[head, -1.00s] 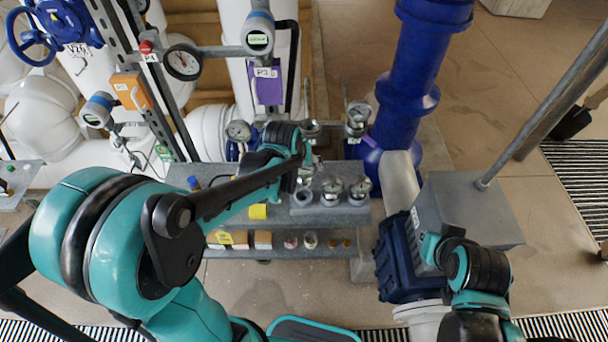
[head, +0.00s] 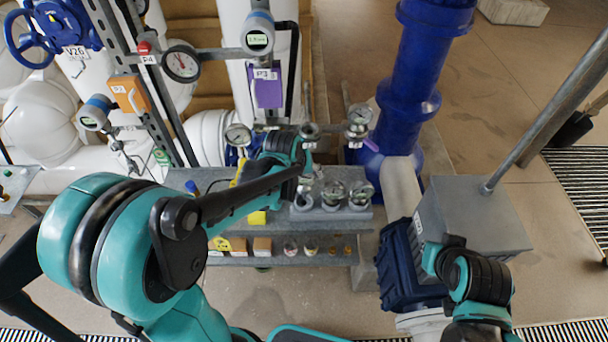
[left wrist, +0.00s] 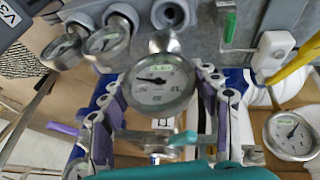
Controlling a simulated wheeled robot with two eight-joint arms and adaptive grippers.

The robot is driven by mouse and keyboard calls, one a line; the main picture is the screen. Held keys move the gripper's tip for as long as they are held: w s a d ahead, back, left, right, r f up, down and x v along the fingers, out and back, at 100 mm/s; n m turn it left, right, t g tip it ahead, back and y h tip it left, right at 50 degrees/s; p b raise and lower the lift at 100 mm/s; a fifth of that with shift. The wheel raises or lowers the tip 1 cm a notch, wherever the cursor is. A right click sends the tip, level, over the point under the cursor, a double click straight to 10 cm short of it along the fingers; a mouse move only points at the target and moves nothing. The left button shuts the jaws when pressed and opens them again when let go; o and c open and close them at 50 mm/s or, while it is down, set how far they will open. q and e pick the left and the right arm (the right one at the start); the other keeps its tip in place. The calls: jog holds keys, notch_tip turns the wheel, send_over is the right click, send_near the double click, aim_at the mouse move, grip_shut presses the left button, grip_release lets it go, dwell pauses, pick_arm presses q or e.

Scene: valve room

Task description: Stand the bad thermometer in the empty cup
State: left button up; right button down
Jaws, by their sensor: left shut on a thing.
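My left gripper (left wrist: 161,100) is shut on a round, white-faced dial thermometer (left wrist: 158,84), with one finger on each side of the dial. In the head view my left gripper (head: 305,172) is over the rack, largely hidden by my arm. The empty grey cup (head: 302,204) is the left one in a row of three, just below the gripper in the picture. Two other thermometers stand in the middle cup (head: 332,206) and right cup (head: 360,204); their dials also show at the upper left of the left wrist view (left wrist: 106,39). My right gripper is out of view.
Behind the rack, a pipe carries a left gauge (head: 238,136), a bare metal fitting (head: 309,130) and a right gauge (head: 359,114). A lower shelf (head: 280,258) holds small items. A thick blue pipe (head: 405,80) and a grey box (head: 475,215) stand to the right.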

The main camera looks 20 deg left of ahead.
aim_at(302, 188)
pick_arm(q)
jog(key=shift+f+b, duration=0.55)
jog(key=shift+f, duration=0.05)
dwell(0.7)
jog(key=shift+f+b, duration=1.8)
jog(key=shift+f, duration=0.3)
jog(key=shift+f, duration=0.1)
jog(key=shift+f+b, duration=0.4)
jog(key=shift+b, duration=0.05)
jog(key=shift+f, duration=0.15)
jog(key=shift+f+b, duration=0.3)
jog(key=shift+b, duration=0.15)
jog(key=o, duration=1.1)
jog(key=shift+c, duration=0.2)
